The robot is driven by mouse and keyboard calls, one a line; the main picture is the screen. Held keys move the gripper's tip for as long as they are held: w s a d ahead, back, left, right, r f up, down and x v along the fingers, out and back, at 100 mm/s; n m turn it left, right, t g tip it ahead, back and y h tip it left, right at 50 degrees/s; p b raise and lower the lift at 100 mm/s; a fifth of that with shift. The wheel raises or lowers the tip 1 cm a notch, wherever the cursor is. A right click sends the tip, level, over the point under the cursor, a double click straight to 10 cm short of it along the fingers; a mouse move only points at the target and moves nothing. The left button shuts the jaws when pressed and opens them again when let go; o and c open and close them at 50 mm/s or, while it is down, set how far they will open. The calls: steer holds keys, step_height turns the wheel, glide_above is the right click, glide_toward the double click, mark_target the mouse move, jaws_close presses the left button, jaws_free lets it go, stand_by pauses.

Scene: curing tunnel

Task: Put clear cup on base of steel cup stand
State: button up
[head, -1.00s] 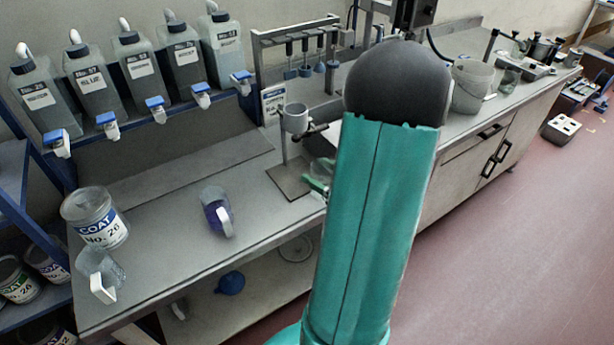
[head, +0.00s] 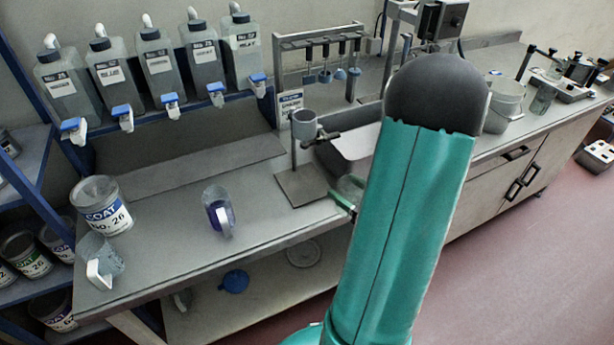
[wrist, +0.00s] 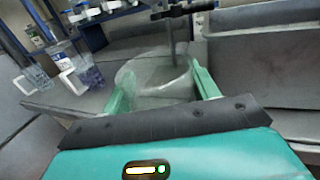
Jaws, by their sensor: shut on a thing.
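The steel cup stand has a flat square base (head: 302,190), an upright rod and a steel cup (head: 304,125) held near its top. It stands on the bench near the front edge. My gripper (wrist: 160,74) is shut on a clear cup (wrist: 160,88), with one green finger on each side of it. In the head view, the clear cup (head: 351,186) shows only in part beside my arm, just right of the base. The stand's rod (wrist: 171,42) rises behind the cup in the wrist view. The cup's underside is hidden, so I cannot tell its height above the bench.
A mug with purple liquid (head: 219,213), a clear jug (head: 101,262) and a COAT can (head: 101,206) stand on the bench to the left. Labelled bottles (head: 160,62) line the back.

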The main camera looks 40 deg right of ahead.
steer(key=w, duration=1.5)
steer(key=shift+f, duration=0.15)
steer(key=shift+w+a, duration=0.1)
steer(key=shift+w, duration=0.1)
steer(key=f, duration=0.1)
steer(key=w+f, duration=0.1)
steer(key=shift+w+f, duration=0.1)
steer(key=shift+f, duration=0.65)
steer(key=shift+f, duration=0.15)
steer(key=o, duration=1)
steer(key=shift+c, duration=0.2)
